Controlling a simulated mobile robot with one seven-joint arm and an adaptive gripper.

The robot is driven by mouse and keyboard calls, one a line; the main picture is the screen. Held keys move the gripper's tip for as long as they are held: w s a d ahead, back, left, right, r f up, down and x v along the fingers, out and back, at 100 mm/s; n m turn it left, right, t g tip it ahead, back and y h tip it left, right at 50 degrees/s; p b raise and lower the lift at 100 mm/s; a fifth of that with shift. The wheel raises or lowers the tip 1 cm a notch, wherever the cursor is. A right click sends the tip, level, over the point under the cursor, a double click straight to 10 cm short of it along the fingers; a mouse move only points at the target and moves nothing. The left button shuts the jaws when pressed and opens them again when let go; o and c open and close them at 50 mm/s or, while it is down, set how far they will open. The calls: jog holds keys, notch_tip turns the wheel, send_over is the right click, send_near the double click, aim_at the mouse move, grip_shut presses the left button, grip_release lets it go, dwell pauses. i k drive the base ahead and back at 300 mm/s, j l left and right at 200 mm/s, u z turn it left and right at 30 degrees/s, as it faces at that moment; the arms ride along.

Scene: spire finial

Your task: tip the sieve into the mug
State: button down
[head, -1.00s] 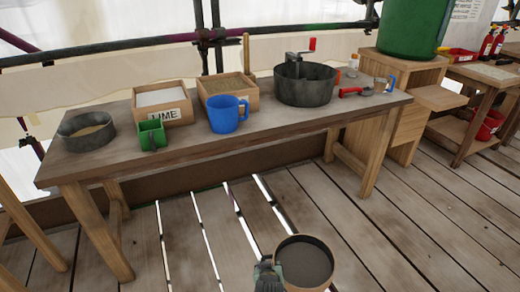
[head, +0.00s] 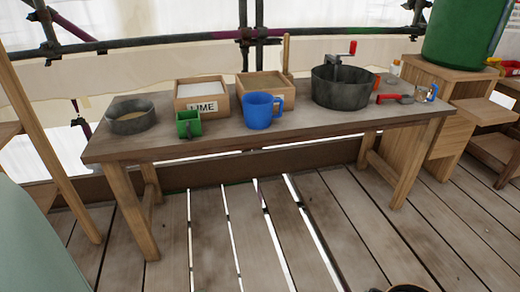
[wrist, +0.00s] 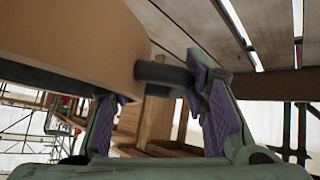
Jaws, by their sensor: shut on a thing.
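My gripper (wrist: 165,90) shows in the wrist view, its purple-padded fingers shut on the short dark handle (wrist: 158,72) of a round tan-walled sieve (wrist: 75,35). Only the outer wall of the sieve shows there, so its contents are hidden. In the head view just a sliver of its dark rim (head: 405,288) shows at the bottom edge, well apart from the table. The blue mug (head: 262,112) stands upright on the table, right of the green container, its handle to the right. Its inside is mostly hidden.
The wooden table (head: 220,140) also bears a grey ring-shaped pan (head: 132,118), a green container (head: 188,125), a LIME box (head: 201,97), a sand box (head: 248,85), a dark cranked drum (head: 341,88) and a red-handled scoop (head: 393,98). The plank floor (head: 240,235) in front is clear.

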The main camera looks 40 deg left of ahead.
aim_at(258, 106)
jog(key=k+j, duration=0.15)
jog(key=j, duration=0.2)
jog(key=k+j, duration=0.2)
jog(key=j, duration=0.15)
jog(key=k+j, duration=0.15)
jog(key=j, duration=0.25)
jog(key=k+j, duration=0.15)
jog(key=j, duration=0.2)
